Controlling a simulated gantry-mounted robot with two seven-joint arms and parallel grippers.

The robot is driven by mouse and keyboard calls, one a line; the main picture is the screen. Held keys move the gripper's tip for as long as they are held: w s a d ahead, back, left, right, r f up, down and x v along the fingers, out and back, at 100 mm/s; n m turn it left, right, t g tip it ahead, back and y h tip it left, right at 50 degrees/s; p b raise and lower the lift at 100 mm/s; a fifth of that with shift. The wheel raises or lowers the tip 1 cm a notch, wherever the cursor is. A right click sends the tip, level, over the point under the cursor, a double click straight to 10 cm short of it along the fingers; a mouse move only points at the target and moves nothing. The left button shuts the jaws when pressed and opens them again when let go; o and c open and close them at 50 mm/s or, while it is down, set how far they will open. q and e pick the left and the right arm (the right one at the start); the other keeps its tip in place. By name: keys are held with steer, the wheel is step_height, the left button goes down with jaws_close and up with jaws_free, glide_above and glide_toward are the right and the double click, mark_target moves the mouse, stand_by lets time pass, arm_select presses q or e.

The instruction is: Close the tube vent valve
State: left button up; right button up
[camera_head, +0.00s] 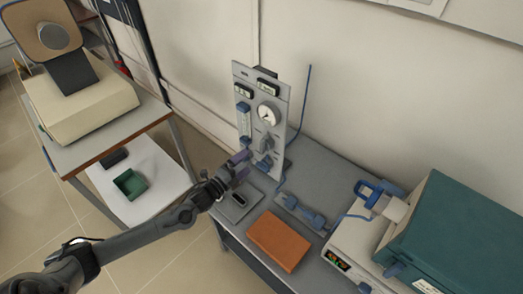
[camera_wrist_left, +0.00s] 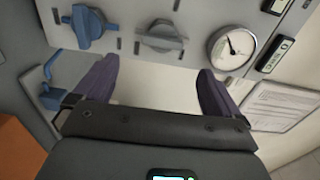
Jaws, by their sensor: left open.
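An upright grey panel (camera_head: 262,115) stands at the back of the bench. It carries a round gauge (camera_head: 268,114), a grey knob (camera_head: 268,143) below it, and a blue knob (camera_head: 264,163) lower down. I cannot read which one is the tube vent valve. In the left wrist view the blue knob (camera_wrist_left: 88,27) is at upper left, the grey knob (camera_wrist_left: 160,38) at top middle and the gauge (camera_wrist_left: 232,47) to its right. My left gripper (camera_head: 243,167) is open and empty, just in front of the panel's lower part. Its spread fingers (camera_wrist_left: 155,88) appear apart from both knobs. My right gripper is out of view.
An orange-brown block (camera_head: 278,241) and a blue-and-grey fitting (camera_head: 302,210) lie on the grey bench (camera_head: 322,165). A teal furnace (camera_head: 455,240) stands at right. At left, a cream device (camera_head: 80,98) stands on a table, with a green tray (camera_head: 130,184) on the shelf below.

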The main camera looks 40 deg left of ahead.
mark_target(261, 148)
arm_select(q)
steer(key=w, duration=0.9)
steer(key=shift+d+r, duration=0.1)
steer(key=shift+r, duration=0.05)
steer(key=shift+w, duration=0.95)
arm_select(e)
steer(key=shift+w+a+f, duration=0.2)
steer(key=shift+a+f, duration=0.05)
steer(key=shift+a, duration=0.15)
arm_select(q)
steer(key=c, duration=1.1)
steer(key=shift+o, duration=0.2)
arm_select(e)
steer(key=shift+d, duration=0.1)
